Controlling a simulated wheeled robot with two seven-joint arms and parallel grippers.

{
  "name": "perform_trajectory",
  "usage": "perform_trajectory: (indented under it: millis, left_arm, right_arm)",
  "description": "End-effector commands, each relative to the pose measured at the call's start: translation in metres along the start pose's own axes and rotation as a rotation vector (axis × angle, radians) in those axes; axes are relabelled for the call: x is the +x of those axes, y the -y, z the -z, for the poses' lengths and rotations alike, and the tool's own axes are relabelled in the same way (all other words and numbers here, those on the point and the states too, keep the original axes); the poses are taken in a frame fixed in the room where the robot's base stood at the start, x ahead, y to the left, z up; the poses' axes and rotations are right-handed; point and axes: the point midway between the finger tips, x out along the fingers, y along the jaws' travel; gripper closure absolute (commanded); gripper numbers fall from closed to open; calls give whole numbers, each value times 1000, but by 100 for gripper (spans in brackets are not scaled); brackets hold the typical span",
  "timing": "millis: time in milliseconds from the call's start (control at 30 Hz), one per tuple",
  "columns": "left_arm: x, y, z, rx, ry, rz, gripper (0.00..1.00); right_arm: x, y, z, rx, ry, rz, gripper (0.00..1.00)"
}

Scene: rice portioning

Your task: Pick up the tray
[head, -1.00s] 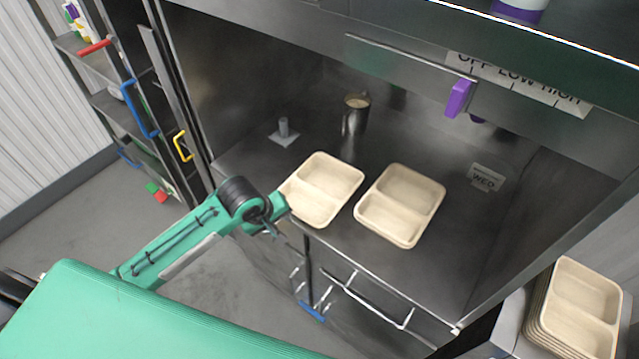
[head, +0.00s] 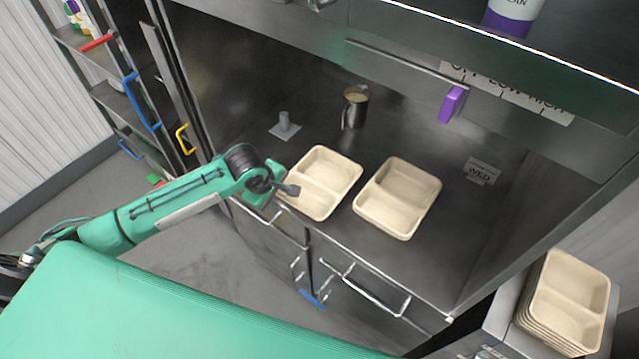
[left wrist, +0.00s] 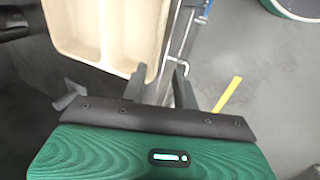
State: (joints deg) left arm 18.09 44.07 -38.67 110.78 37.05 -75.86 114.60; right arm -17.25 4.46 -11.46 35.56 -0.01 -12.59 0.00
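Two beige two-compartment trays lie side by side on the steel counter. The left tray (head: 325,173) is nearest my left gripper (head: 284,189), whose fingertips are at its left edge in the head view. The right tray (head: 405,190) lies apart from the gripper. In the left wrist view, the near tray (left wrist: 105,28) fills the upper left, its end close to the fingers. The left gripper (left wrist: 160,88) also shows there with its two dark fingers apart, and I see nothing clamped between them. Whether a finger touches the rim is unclear. My right gripper is out of view.
A metal pitcher (head: 355,107) and a small grey post on a plate (head: 285,127) stand behind the trays. A stack of similar trays (head: 566,300) is at the lower right. Cabinet handles (head: 365,290) stick out below the counter's front edge. A shelf overhangs the counter.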

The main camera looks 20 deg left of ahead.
Motion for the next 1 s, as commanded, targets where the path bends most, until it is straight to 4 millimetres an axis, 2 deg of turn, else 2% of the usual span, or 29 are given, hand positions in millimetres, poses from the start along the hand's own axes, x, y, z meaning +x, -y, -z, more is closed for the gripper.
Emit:
perform_trajectory:
  millis: [167, 367, 533, 1000]
  left_arm:
    - [8, -2, 0, 0, -1, 0, 71]
    - [31, -7, -1, -1, -1, 1, 71]
    - [51, -6, -1, 0, -2, 0, 71]
    - [56, -5, -2, 1, -1, -1, 71]
  right_arm:
    - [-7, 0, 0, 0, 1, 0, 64]
    - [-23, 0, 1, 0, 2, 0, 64]
    - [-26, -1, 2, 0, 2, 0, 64]
    - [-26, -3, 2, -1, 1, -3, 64]
